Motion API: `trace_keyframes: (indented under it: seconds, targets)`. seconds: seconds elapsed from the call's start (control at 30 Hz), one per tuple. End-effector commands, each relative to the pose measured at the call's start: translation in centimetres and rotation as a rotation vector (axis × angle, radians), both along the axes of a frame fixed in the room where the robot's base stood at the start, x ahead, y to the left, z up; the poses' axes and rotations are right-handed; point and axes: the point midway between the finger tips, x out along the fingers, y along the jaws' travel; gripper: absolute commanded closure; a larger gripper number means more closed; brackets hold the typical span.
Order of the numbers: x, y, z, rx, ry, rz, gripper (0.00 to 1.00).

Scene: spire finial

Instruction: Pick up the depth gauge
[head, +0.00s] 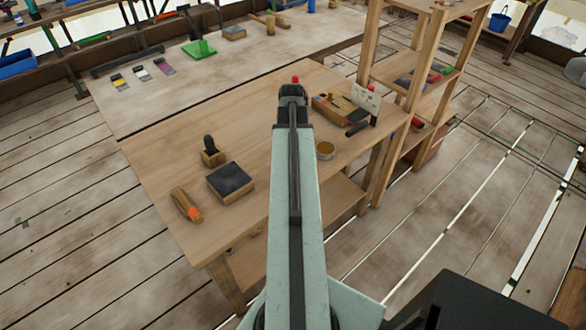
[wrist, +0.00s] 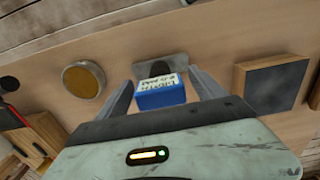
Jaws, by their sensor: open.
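A small blue block with a pale lettered label (wrist: 161,93), which looks like the depth gauge, is between my fingers in the wrist view. A grey plate with a dark middle (wrist: 174,59) shows just beyond it; I cannot tell whether they are one piece. My gripper (wrist: 162,88) is open, with one finger on each side of the blue block and visible gaps. In the head view my gripper (head: 292,92) is over the wooden table (head: 180,140), and my arm hides the gauge.
A round tin (head: 324,150) stands right of my arm, and a dark square block (head: 230,181) lies left. A wooden tool box (head: 335,108) is near the right edge by a shelf (head: 412,60). A wooden piece with an orange patch (head: 186,205) lies near the left edge.

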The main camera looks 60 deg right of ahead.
Motion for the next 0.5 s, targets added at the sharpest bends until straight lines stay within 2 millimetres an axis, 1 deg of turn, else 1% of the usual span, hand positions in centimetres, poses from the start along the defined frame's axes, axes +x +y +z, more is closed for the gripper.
trace_keyframes:
  seconds: [0.03,0.2,0.23,0.27,0.3,0.37,0.4,0.5]
  targets:
    - [-0.01,-0.02,-0.73,0.000,0.000,0.000,0.22]
    - [-0.02,-0.03,-0.33,0.000,0.000,0.000,0.22]
    - [-0.02,-0.03,-0.32,0.000,0.000,0.000,0.25]
    - [-0.02,-0.03,-0.32,0.000,0.000,0.000,0.33]
    - [-0.03,-0.02,-0.32,0.000,0.000,0.000,0.44]
    - [-0.03,-0.03,-0.32,0.000,0.000,0.000,0.61]
    - [-0.03,-0.04,-0.32,0.000,0.000,0.000,0.72]
    - [-0.03,-0.04,-0.31,0.000,0.000,-0.001,0.96]
